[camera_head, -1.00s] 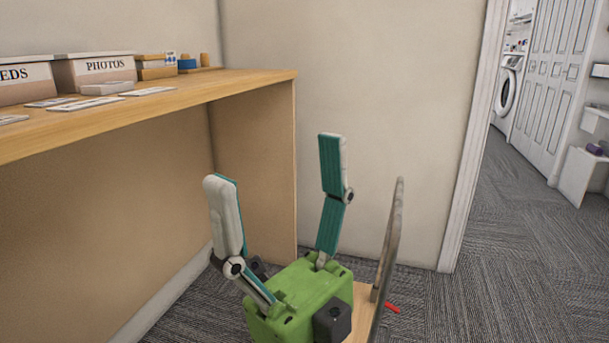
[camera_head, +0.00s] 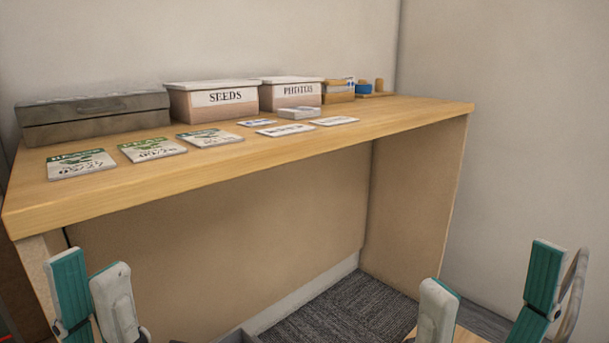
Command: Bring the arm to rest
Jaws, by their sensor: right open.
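My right gripper (camera_head: 494,270) is at the lower right, in front of the wall and floor beyond the desk's right end. Its two teal-and-white fingers point up and stand wide apart, with nothing between them. My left gripper (camera_head: 92,265) is at the lower left, in front of the desk's left end. Its fingers also point up, close together in the view, and I cannot tell whether they are shut. No held object shows at either gripper. The bodies of both grippers and most of both arms are below the picture.
A wooden desk (camera_head: 300,150) spans the view. On it are a grey case (camera_head: 95,118), a SEEDS box (camera_head: 213,100), a PHOTOS box (camera_head: 291,93), seed packets (camera_head: 152,149) and several cards. A curved-edged object (camera_head: 574,295) stands beside my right gripper. Carpet (camera_head: 345,310) shows under the desk.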

